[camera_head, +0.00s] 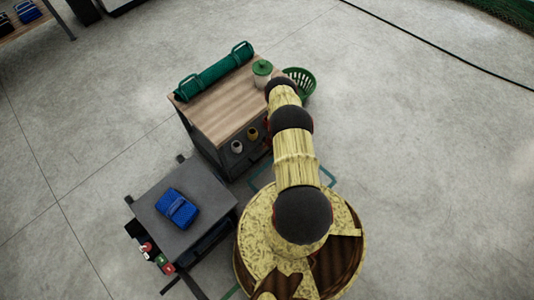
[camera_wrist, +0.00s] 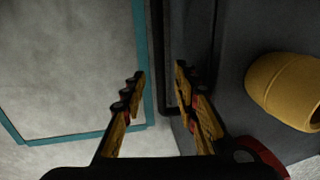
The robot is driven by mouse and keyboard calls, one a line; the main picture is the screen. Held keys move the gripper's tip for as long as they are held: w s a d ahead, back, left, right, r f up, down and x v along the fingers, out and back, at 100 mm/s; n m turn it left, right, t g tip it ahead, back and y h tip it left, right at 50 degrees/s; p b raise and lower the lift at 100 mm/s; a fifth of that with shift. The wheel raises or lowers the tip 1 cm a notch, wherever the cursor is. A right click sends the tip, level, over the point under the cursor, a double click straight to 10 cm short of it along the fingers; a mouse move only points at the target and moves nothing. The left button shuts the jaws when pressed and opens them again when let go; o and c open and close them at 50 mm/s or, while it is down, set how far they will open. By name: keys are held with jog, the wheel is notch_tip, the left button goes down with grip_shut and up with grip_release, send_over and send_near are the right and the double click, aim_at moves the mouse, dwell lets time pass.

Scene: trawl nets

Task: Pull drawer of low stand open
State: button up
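A low stand with a wooden top (camera_head: 232,105) and dark grey body stands left of my arm in the head view. Its front faces down and right, partly hidden by my arm. In the wrist view a dark grey face (camera_wrist: 235,125) fills the right side, with a long dark bar, which looks like a drawer handle (camera_wrist: 166,60), along its edge. My gripper (camera_wrist: 158,72) is open, its two fingers apart. The bar shows between the fingertips, beyond them; I cannot tell whether they touch it. In the head view my gripper is hidden under my arm.
A yellow cup (camera_wrist: 285,90) is close right of my fingers; it also shows beside a pale cup (camera_head: 237,147). A green roll (camera_head: 213,72) and lidded jar (camera_head: 262,72) top the stand. A grey table (camera_head: 170,225) holds a blue item (camera_head: 177,208). Floor at right is clear.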

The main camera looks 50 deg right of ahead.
jog(key=shift+w+f+b, duration=0.2)
jog(key=shift+f+b, duration=0.35)
jog(key=shift+f, duration=0.45)
jog(key=shift+c, duration=0.8)
grip_shut()
